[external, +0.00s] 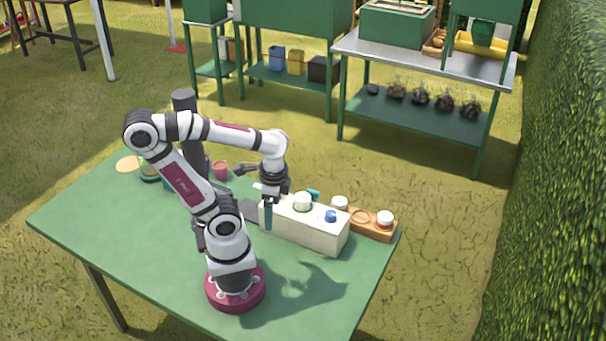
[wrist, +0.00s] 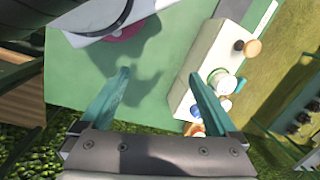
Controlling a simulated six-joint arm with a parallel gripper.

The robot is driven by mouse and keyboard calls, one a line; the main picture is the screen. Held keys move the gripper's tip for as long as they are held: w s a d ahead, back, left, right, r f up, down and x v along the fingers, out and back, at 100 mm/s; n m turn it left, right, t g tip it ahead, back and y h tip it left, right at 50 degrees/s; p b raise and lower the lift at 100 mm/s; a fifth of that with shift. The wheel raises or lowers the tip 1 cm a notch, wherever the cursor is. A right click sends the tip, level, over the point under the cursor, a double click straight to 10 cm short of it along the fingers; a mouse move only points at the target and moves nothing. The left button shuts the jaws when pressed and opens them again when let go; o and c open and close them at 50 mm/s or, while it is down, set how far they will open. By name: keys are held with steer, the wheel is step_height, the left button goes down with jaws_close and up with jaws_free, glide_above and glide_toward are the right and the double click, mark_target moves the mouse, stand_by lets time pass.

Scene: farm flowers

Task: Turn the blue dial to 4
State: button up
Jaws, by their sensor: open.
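A white box (external: 305,228) stands on the green table, with a blue dial (external: 330,216) on its top toward the right end. A larger white dial (external: 302,201) is on the same top, to the left. My gripper (external: 268,225) points down beside the box's left end in the external view, apart from the blue dial. In the wrist view my gripper (wrist: 159,73) is open, with nothing between its teal fingers. The box (wrist: 210,50) is to their right, with several round knobs or lids along it.
A wooden rack (external: 376,234) with white-topped jars (external: 385,218) is behind and right of the box. The front left of the green table (external: 110,230) is clear.

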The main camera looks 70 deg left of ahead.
steer(key=w+r+n, duration=0.1)
steer(key=w+n, duration=0.2)
steer(key=n, duration=0.1)
steer(key=w+a+r+n, duration=0.1)
steer(key=w+n, duration=0.2)
steer(key=n, duration=0.1)
steer(key=w+r+n+h, duration=0.1)
steer(key=w+r+n, duration=0.1)
steer(key=w+n, duration=0.2)
steer(key=shift+a+r, duration=0.1)
steer(key=shift+a, duration=0.3)
steer(key=shift+c, duration=1.2)
steer(key=n, duration=1.1)
glide_above(331, 213)
steer(key=shift+h, duration=0.4)
step_height(331, 213, down, 14)
steer(key=shift+f, duration=0.25)
jaws_close()
